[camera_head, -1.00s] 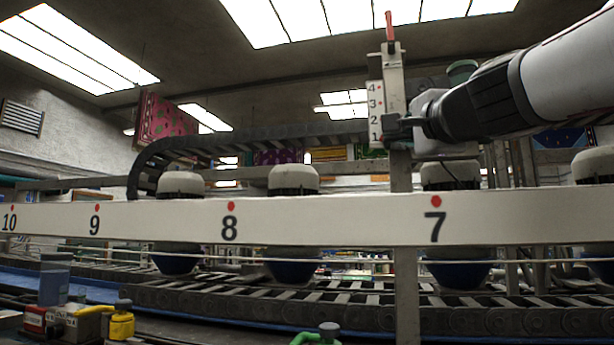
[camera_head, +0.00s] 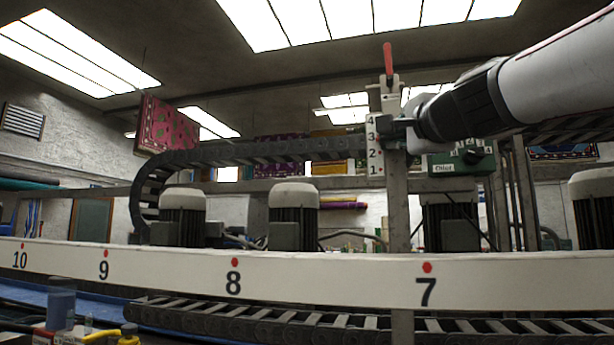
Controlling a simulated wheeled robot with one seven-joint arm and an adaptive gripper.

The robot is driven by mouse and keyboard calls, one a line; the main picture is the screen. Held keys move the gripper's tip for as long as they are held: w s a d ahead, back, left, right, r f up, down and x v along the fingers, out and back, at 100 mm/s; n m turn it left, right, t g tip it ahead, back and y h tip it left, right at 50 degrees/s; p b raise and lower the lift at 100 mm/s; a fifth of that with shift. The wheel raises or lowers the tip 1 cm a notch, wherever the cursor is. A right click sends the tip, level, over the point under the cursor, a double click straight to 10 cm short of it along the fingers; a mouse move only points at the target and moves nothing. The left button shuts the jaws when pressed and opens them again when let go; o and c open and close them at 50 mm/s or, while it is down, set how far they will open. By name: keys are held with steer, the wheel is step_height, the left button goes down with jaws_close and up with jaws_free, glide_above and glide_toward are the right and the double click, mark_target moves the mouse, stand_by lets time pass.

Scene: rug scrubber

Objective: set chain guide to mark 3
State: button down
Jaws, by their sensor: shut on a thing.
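My gripper (camera_head: 395,130) reaches in from the upper right and is shut at the upright grey post. The chain guide's grasped part is mostly hidden by the fingers. A white scale (camera_head: 374,160) with marks 1 to 4 and red dots runs along the left of the post, 4 at the top. The fingers are level with the stretch between marks 3 and 4. I cannot make out a pointer or the exact setting. A red lever (camera_head: 388,60) stands upright on top of the post. The dark cable chain (camera_head: 250,150) curves up from the left and runs towards the guide.
A long white rail (camera_head: 330,278) with numbers 7 to 10 crosses in front of the post. Behind it stand motors with pale caps (camera_head: 293,195). A green box with a dark knob (camera_head: 462,163) is just below my gripper. A lower chain (camera_head: 250,322) runs beneath the rail.

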steer(key=c, duration=1.7)
jaws_free()
steer(key=s, duration=0.4)
steer(key=s+f, duration=0.1)
steer(key=s, duration=0.3)
steer(key=s+d, duration=0.1)
steer(key=s, duration=0.2)
steer(key=shift+s+f, duration=0.4)
steer(key=shift+s, duration=0.1)
